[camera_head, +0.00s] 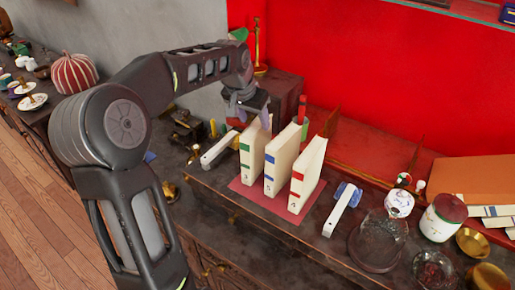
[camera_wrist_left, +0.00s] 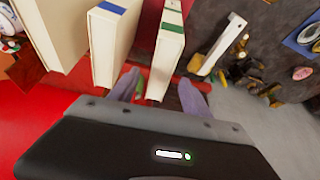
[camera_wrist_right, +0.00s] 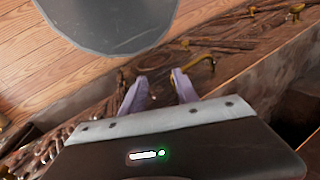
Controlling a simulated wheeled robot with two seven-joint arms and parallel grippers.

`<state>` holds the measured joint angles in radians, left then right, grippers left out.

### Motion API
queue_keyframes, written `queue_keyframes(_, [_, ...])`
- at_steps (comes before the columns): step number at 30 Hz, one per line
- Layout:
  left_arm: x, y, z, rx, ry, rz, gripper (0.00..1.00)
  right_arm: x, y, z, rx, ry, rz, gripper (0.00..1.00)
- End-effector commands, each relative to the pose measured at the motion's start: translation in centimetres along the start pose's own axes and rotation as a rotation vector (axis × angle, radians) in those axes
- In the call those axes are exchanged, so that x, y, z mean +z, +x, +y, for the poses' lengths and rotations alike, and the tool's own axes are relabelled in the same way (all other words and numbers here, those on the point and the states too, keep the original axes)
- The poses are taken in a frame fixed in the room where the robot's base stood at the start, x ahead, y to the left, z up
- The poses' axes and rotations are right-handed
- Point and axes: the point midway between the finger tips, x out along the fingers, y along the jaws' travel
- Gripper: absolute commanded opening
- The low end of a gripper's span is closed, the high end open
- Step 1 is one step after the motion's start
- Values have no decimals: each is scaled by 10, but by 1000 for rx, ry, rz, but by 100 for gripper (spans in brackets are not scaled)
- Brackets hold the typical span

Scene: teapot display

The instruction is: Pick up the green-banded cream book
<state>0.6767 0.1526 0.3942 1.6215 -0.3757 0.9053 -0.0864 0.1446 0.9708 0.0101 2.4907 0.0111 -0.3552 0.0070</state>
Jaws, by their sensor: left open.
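The green-banded cream book (camera_head: 252,158) stands upright at the left end of a row of three cream books on a red mat (camera_head: 249,193). It also shows in the left wrist view (camera_wrist_left: 167,55). My left gripper (camera_head: 248,108) is over the back top part of this book. In the left wrist view my left gripper (camera_wrist_left: 160,90) is open, with its fingers apart on either side of the book's far end. Whether a finger touches the book I cannot tell. My right gripper (camera_wrist_right: 160,82) is open and empty, away from the books, near a wooden cabinet front.
The blue-banded book (camera_head: 282,160) stands close beside, then the red-banded book (camera_head: 307,172). White bookends (camera_head: 219,149) and (camera_head: 341,210) flank the row. A red wall rises behind.

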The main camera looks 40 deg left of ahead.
Motion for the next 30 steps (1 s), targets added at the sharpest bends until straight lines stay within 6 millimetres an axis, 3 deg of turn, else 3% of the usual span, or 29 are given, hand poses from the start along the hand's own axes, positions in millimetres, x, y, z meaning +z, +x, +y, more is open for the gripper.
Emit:
queue_keyframes(7, [1,25,0,2,1,-1,56,-2,11,3,-3,-2,4,36])
queue_keyframes(19, [1,31,0,1,0,-1,56,-2,13,4,-4,-3,5,36])
queue_keyframes(30, [1,78,-1,2,-1,-1,56,-5,31,9,-11,-8,11,36])
